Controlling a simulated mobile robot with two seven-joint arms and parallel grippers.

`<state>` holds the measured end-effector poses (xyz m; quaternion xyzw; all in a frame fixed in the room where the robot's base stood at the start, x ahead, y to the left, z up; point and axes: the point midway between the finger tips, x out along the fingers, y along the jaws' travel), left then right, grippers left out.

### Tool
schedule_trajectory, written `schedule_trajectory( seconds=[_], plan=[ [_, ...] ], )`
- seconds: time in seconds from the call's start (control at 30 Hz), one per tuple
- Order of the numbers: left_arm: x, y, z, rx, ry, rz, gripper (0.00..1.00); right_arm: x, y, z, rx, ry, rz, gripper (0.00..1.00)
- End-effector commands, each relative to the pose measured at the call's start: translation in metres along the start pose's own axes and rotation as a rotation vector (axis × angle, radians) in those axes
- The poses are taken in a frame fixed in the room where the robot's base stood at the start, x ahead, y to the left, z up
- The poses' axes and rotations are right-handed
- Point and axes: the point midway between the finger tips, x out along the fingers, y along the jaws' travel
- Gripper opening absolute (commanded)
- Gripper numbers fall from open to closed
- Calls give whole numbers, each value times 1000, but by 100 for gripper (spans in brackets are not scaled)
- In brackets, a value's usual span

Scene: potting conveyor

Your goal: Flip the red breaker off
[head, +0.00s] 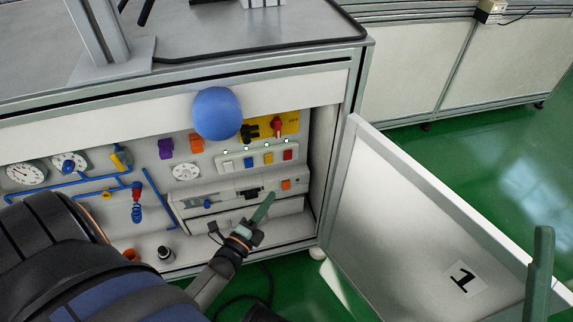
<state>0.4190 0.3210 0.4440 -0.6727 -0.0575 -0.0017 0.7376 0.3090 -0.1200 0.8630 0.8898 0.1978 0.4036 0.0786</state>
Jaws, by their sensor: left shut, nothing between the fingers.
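A pale strip (223,164) inside the open cabinet carries white, blue, yellow and red switches, with small green lights above them. The red breaker (288,155) is the rightmost switch on this strip. Whether its lever is up or down is too small to tell. My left gripper (264,206) is shut and empty, with its green fingers pointing up and right. It is below the red breaker in the picture, apart from it. Part of my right gripper (540,272), a green finger, shows at the right edge; the rest is out of frame.
A yellow plate (291,118) with a black and a red knob is above the strip. A blue ball (217,113) is left of it. An orange button (286,184) is below. The cabinet door (420,215) stands open at right. Gauges and blue pipes fill the left.

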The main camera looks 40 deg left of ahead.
Motion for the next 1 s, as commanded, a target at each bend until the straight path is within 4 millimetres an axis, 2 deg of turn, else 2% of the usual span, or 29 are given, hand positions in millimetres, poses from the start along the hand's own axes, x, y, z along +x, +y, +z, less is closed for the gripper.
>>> schedule_trajectory(
  seconds=[0.17, 0.27, 0.7, 0.83, 1.0],
  plan=[
    [3, 0, 0, -1, 0, 0, 0, -1, 0, 1, 0, -2, 0, 50],
    [13, 0, 0, -1, 1, -3, 0, -3, -2, 4, -2, -3, -1, 50],
    [101, 2, 0, -1, 1, -3, 0, -23, -14, 26, -23, -18, -15, 50],
    [115, 2, 15, 2, 0, -1, 0, -28, -18, 32, -30, -26, -20, 50],
    [126, 1, 25, 0, 1, 0, 0, -31, -20, 37, -29, -35, -20, 50]
  ],
)
